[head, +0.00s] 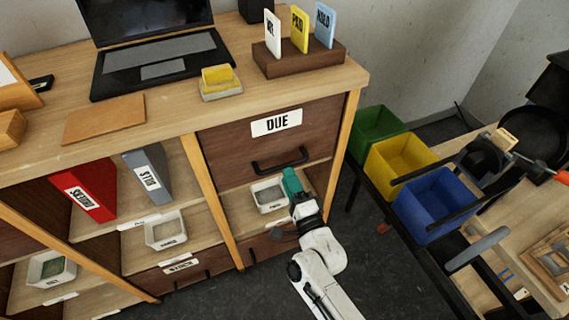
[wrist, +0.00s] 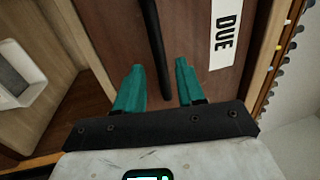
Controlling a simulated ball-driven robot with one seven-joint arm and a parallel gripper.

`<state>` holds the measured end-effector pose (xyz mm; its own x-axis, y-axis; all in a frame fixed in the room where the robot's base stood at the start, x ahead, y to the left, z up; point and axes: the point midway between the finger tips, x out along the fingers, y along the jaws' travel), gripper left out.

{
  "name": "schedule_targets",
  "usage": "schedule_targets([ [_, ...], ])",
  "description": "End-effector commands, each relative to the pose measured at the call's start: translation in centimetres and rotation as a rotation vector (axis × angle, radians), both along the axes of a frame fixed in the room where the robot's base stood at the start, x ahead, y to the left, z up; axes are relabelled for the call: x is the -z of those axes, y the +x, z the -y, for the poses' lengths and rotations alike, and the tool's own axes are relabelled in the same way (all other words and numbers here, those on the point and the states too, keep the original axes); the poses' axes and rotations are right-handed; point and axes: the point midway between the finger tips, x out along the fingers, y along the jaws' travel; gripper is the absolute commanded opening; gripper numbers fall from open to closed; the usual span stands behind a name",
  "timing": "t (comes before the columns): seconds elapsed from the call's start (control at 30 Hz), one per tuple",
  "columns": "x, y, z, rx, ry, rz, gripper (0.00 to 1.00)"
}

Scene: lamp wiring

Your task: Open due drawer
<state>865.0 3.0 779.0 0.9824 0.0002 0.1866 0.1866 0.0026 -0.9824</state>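The due drawer (head: 240,148) is a dark brown front with a white "DUE" label (head: 276,122), and it looks closed. Its black bar handle (head: 280,161) is low on the front. My gripper (head: 291,178) has teal fingers and is just below the handle's right part in the head view. In the wrist view my gripper (wrist: 157,75) is open, with the black handle (wrist: 154,45) running between the two fingers in the picture. Neither finger clearly touches it. Whether the handle lies at fingertip depth I cannot tell. The label (wrist: 226,30) shows to the right.
A white bin (head: 269,195) sits on the shelf below the drawer, close to my gripper. The card holder (head: 300,62) stands on the desktop above. Green, yellow and blue bins (head: 438,204) stand to the right. Dark floor lies open in front of the cabinet.

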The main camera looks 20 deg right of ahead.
Motion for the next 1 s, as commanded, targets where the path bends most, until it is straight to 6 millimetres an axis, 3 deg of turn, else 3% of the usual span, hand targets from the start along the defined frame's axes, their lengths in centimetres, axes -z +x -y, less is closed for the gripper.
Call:
schedule_targets([
  [0.1,-0.5,2.1,0.0,0.0,-0.001,0.002,0.39],
  [0.3,-0.8,4.3,0.0,0.0,0.0,0.0,0.39],
  [0.7,-0.9,5.0,0.0,0.0,-0.001,-0.001,0.39],
  [1.0,-0.9,5.0,0.0,0.0,-0.001,-0.001,0.11],
])
